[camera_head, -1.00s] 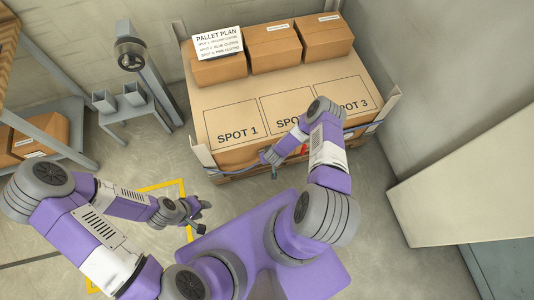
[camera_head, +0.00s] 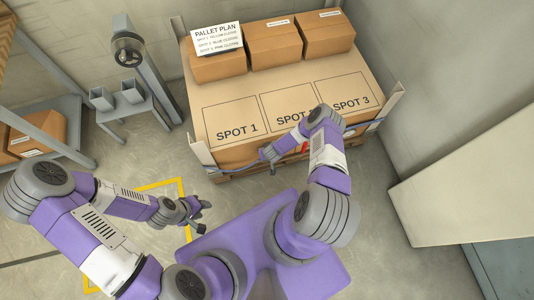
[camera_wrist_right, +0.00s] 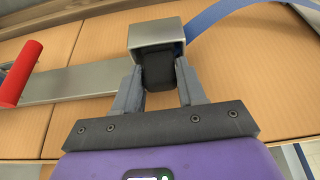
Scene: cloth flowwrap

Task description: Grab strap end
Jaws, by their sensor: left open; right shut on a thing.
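In the right wrist view my right gripper (camera_wrist_right: 160,88) is shut on a dark block (camera_wrist_right: 158,70) at the strap end. The block sits in a grey metal bracket (camera_wrist_right: 155,34), and the blue strap (camera_wrist_right: 235,12) runs from there to the upper right. In the head view my right gripper (camera_head: 268,157) is at the front of the pallet load, and the blue strap (camera_head: 368,124) shows along its front right edge. My left gripper (camera_head: 199,210) is open and empty above the floor, left of my base.
A red handle (camera_wrist_right: 20,72) and a flat metal bar lie left of the bracket. The load top (camera_head: 240,102) has marked spots and a row of boxes (camera_head: 273,44) behind them, with a printed sign. A small grey table (camera_head: 122,112) stands at the left. Grey corner posts flank the load.

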